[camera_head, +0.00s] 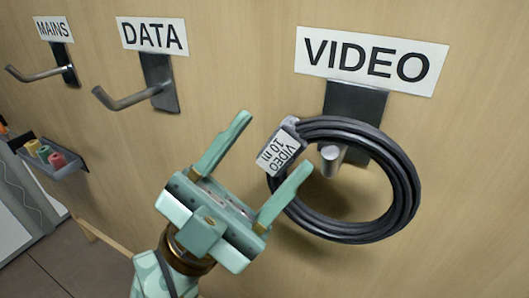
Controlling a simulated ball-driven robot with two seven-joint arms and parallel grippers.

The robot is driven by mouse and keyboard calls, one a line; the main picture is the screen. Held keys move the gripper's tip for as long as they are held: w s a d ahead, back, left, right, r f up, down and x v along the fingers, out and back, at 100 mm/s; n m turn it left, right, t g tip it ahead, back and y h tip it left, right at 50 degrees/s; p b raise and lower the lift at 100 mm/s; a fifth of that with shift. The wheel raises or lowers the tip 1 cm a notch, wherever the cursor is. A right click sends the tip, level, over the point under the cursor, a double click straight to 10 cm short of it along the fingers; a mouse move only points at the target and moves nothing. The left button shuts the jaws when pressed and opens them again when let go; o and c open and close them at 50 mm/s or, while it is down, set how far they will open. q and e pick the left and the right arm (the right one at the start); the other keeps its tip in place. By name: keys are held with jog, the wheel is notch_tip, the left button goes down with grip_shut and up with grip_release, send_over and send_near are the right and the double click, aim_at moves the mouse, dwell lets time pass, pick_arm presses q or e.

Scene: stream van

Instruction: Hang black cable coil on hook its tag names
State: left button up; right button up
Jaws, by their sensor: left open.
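The black cable coil (403,190) is at the right, around the peg of the VIDEO hook (356,110), whose tip shows inside the ring. Its white tag (277,153) reads "VIDEO 10 m" and sits at the coil's upper left. The VIDEO label (371,60) is on the wall above that hook. My left gripper (272,150) is open, its fingers spread to the left of the coil. The right finger overlaps the coil's left edge in the picture; I cannot tell whether they touch. My right gripper is not in view.
The DATA hook (158,83) and the MAINS hook (65,65) are empty on the wooden wall to the left. A small tray (70,168) with several coloured rolls is at the far left. The wall below the DATA hook is clear.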

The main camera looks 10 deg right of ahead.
pick_arm(q)
jog(key=b+v, duration=0.9)
jog(key=v, duration=0.5)
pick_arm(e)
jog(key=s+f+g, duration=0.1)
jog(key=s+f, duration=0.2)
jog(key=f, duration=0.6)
pick_arm(q)
jog(key=s+a+f+p, duration=0.1)
jog(key=s+a+p, duration=0.4)
jog(key=s, duration=0.1)
jog(key=shift+s+a, duration=0.3)
jog(key=shift+s, duration=0.1)
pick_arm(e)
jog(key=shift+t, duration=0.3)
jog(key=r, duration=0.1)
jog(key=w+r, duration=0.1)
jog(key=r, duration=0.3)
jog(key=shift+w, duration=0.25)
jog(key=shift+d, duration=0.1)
